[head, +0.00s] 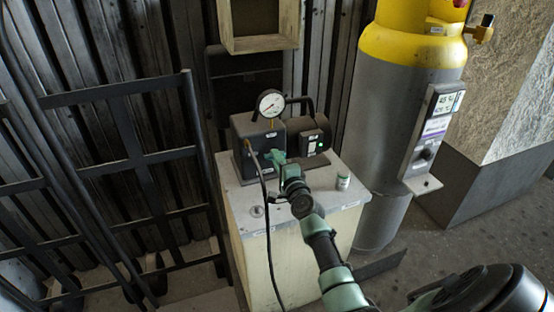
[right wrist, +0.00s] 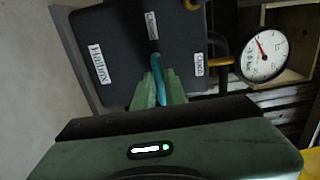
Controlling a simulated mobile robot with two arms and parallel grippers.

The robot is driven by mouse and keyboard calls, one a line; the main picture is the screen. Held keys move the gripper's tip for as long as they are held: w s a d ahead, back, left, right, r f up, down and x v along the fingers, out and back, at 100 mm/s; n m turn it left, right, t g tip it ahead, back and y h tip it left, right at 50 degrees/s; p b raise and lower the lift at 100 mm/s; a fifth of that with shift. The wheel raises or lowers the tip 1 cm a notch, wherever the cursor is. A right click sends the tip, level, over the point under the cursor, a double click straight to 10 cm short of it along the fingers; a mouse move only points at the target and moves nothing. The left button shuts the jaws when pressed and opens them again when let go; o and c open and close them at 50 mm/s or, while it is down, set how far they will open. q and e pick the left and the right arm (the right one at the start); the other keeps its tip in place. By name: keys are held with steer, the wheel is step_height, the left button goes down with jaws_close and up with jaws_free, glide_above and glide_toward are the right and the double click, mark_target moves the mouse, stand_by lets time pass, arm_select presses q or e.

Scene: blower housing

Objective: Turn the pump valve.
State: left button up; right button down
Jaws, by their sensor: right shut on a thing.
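The pump (head: 252,140) is a dark grey box with a round white gauge (head: 270,104) on top, standing on a pale cabinet. In the right wrist view the pump's dark face (right wrist: 115,35) carries several white labels, and the gauge (right wrist: 265,55) shows at the right. The valve handle is a blue lever (right wrist: 155,68) on that face, pointing at one label's side at the top. My right gripper (head: 276,158) is at the pump's front. It also shows in the right wrist view (right wrist: 158,88), its green fingers shut on the blue lever. My left gripper is out of view.
A black hose (head: 265,200) hangs down the front of the cabinet (head: 345,222).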

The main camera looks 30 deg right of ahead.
stand_by(0.4)
steer(key=c, duration=1.5)
jaws_free()
steer(key=shift+o, duration=0.2)
steer(key=v, duration=0.7)
steer(key=shift+s+p, duration=0.35)
steer(key=shift+s, duration=0.05)
